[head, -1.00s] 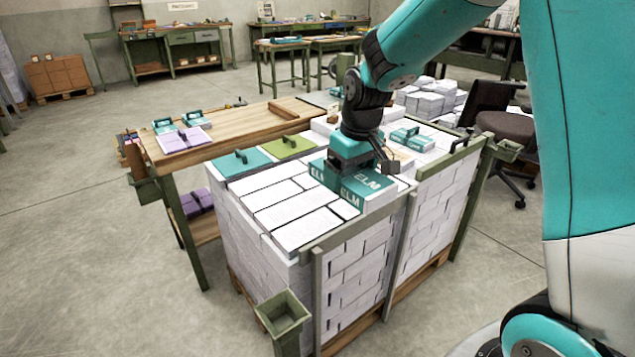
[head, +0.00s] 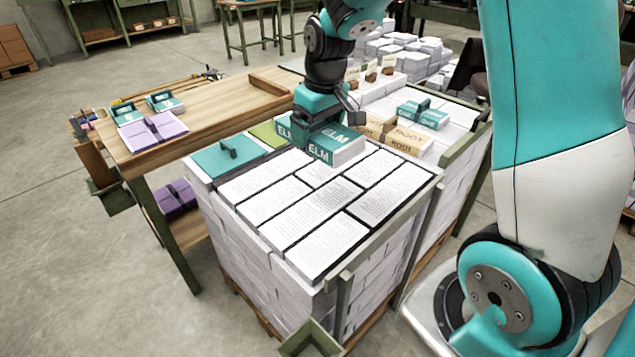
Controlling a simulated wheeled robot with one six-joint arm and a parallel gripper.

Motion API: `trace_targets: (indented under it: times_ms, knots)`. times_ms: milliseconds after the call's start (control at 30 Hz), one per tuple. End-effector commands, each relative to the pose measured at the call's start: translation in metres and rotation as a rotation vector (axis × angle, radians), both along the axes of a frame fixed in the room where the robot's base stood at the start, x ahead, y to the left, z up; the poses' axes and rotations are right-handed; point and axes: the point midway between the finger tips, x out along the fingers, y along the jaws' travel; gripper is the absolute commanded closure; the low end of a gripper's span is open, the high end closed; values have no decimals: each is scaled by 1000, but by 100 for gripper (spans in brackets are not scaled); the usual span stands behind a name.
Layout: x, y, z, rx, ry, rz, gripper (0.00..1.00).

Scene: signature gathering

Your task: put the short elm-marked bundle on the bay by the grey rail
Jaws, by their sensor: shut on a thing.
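My gripper (head: 322,122) points down at the back of the near paper stack. It is shut on a white bundle with a teal ELM-marked band (head: 320,152). The bundle is over the stack top; I cannot tell whether it touches the sheets. Another teal ELM marking (head: 284,130) shows just left of it, partly hidden by my gripper, and its length cannot be told. A grey rail (head: 390,227) runs along the near right edge of the stack. The white bundles (head: 310,205) beside this rail lie flat in rows.
A teal handled board (head: 225,157) and a green one (head: 268,134) lie at the stack's back left. A wooden table (head: 215,115) stands behind. An olive rail (head: 463,140) edges the right side.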

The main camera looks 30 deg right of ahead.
Motion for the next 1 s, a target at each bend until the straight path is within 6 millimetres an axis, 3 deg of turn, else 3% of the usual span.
trace_targets:
  times_ms: [100,400,1000]
  knots:
    - [-2,-2,-36,1,9,-4,42]
    - [-1,-2,-115,1,5,-4,42]
    - [0,0,-182,0,1,0,42]
